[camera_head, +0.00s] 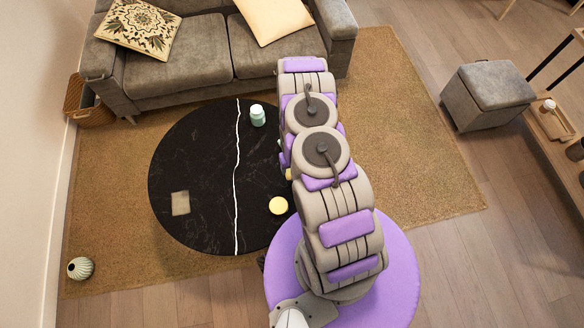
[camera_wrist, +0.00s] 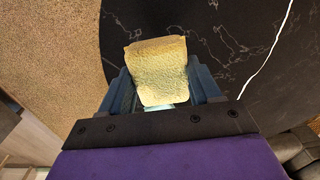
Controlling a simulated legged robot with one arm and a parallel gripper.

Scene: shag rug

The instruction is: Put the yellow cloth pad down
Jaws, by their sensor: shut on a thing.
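The yellow cloth pad (camera_wrist: 157,68) is a pale yellow, rounded block with a rough surface. In the wrist view it sits between the two blue-grey fingers of my gripper (camera_wrist: 162,88), which is shut on it. The dark round table (camera_wrist: 225,40) with white veins shows behind the pad; I cannot tell how high the pad is above it. In the head view my arm hides my gripper and most of the pad; a small yellow patch beside the arm may be part of it. The black table top (camera_head: 200,140) lies left of my arm.
On the table are a mint-green jar (camera_head: 258,116), a round yellow object (camera_head: 278,205) and a flat beige square (camera_head: 180,203). The table's left half is mostly clear. A grey sofa (camera_head: 185,70) stands behind, a grey ottoman (camera_head: 487,95) to the right, a striped vase (camera_head: 80,268) at lower left.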

